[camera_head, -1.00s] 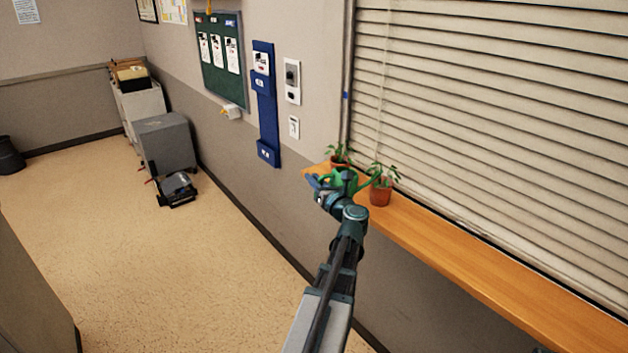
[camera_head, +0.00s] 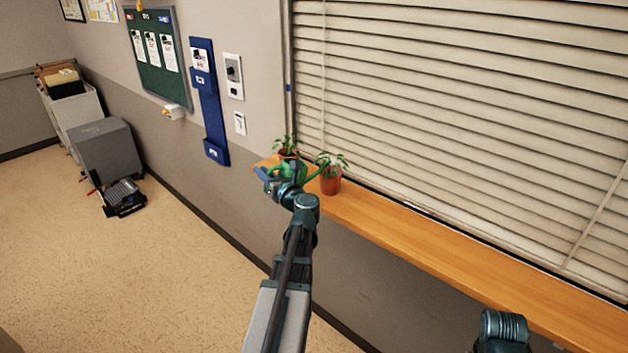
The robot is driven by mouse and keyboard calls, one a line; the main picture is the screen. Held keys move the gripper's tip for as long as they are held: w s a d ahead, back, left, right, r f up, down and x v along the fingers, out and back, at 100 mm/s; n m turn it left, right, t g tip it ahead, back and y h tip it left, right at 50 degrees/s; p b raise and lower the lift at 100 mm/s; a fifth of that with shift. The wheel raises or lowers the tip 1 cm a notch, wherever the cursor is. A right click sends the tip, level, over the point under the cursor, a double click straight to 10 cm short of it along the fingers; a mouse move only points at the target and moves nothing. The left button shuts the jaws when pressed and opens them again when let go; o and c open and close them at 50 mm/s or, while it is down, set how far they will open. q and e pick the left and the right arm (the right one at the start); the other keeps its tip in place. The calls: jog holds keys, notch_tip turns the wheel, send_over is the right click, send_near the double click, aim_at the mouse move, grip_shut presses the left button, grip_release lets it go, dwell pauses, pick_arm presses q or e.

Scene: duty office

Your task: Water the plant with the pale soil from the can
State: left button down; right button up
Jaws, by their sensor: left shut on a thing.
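Two plants in terracotta pots stand on the wooden sill: a left plant (camera_head: 285,145) at the sill's far end and a right plant (camera_head: 330,184) a little nearer. Their soil is too small to make out, so I cannot tell which is pale. My left gripper (camera_head: 279,180) is shut on the green watering can (camera_head: 298,170), at the height of the pots in the picture. The can is largely hidden by the gripper and wrist. Its green spout reaches right, close to the right plant; I cannot tell whether water flows. My right gripper is out of view.
The sill (camera_head: 430,248) is bare to the right of the pots, under the closed blinds (camera_head: 460,120). A blue wall rack (camera_head: 210,105) hangs to the left. Part of my right arm shows at the bottom right.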

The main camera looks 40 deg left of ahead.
pick_arm(q)
jog(key=shift+r, duration=0.15)
jog(key=shift+r+p, duration=0.45)
jog(key=shift+p, duration=0.15)
dwell(1.9)
jog(key=shift+w+r+m+p, duration=0.15)
jog(key=shift+r+m+p, duration=0.25)
jog(key=shift+r+p, duration=0.1)
dwell(3.0)
jog(key=shift+w+r+m+p, duration=0.1)
jog(key=shift+r+m+p, duration=0.2)
jog(key=shift+r+p, duration=0.1)
jog(key=shift+f, duration=0.15)
